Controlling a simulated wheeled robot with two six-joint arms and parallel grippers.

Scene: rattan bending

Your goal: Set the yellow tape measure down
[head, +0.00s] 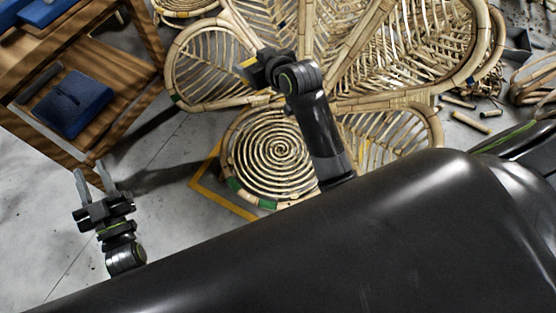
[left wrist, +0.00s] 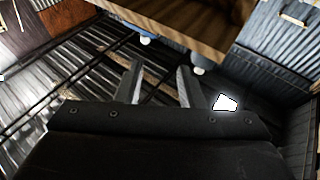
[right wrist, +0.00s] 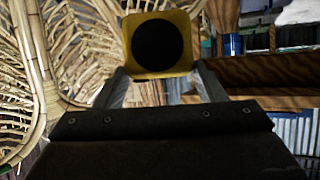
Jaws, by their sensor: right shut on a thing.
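The yellow tape measure (right wrist: 187,58), with a round black face, is between the fingers of my right gripper (right wrist: 160,88) in the right wrist view. In the head view only a small yellow piece of the tape measure (head: 249,62) shows beside the dark right gripper (head: 256,68), which is in front of the rattan piece. The right gripper is shut on the tape measure. My left gripper (head: 93,182) is open and empty over the grey floor, below the wooden table; its two spread fingers (left wrist: 158,85) also show in the left wrist view.
A large petal-shaped rattan piece (head: 281,150) with a round spiral fills the middle. A wooden table (head: 130,75) at the left holds blue items, with a dark blue thing (head: 73,103) on its lower shelf. Rattan scraps (head: 470,121) lie at the right. Bare floor is at lower left.

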